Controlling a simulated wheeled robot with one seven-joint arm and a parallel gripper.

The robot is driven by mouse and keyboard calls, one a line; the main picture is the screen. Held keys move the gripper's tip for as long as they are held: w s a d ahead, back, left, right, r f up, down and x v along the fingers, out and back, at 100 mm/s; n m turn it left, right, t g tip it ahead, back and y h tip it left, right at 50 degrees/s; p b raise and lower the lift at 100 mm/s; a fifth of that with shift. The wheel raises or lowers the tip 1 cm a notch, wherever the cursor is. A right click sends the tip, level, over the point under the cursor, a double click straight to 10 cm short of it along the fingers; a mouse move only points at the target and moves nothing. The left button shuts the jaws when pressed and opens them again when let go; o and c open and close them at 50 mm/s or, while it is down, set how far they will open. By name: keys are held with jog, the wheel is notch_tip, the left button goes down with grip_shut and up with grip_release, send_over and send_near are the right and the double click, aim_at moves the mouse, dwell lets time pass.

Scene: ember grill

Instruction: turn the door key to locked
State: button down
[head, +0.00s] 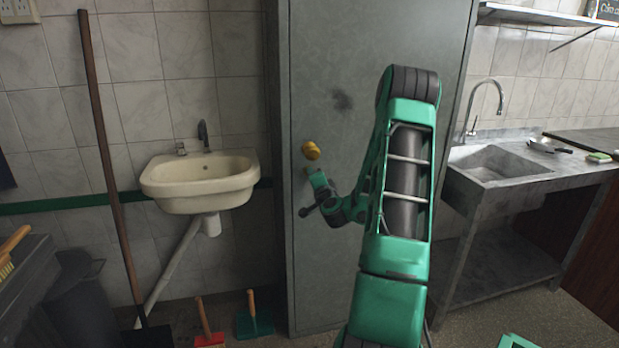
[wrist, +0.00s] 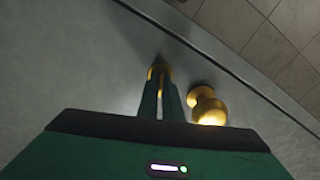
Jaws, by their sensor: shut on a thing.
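The grey door (head: 345,50) stands shut-looking in the middle of the head view. A round brass knob (head: 311,150) sits near its left edge; it also shows in the wrist view (wrist: 207,107). My gripper (head: 314,178) is at the door just below the knob. In the wrist view my gripper (wrist: 162,92) has its two fingers close together, shut on the brass door key (wrist: 160,70) at the door face. The fingers hide most of the key, so I cannot tell its exact turn. The knob is beside the fingers, apart from them.
A wall sink (head: 200,180) is left of the door, with a long wooden handle (head: 105,150) leaning nearby. A red-headed brush (head: 208,335) and a green dustpan (head: 253,320) are on the floor. A metal sink counter (head: 500,165) stands on the right.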

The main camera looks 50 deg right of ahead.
jog(key=shift+w+a+r+m, duration=0.1)
jog(key=shift+m, duration=0.95)
jog(key=shift+w+a+m, duration=0.1)
jog(key=shift+m, duration=0.95)
jog(key=c, duration=2)
grip_release()
jog(key=shift+s+d, duration=0.1)
jog(key=shift+s, duration=0.05)
jog(key=shift+s, duration=0.1)
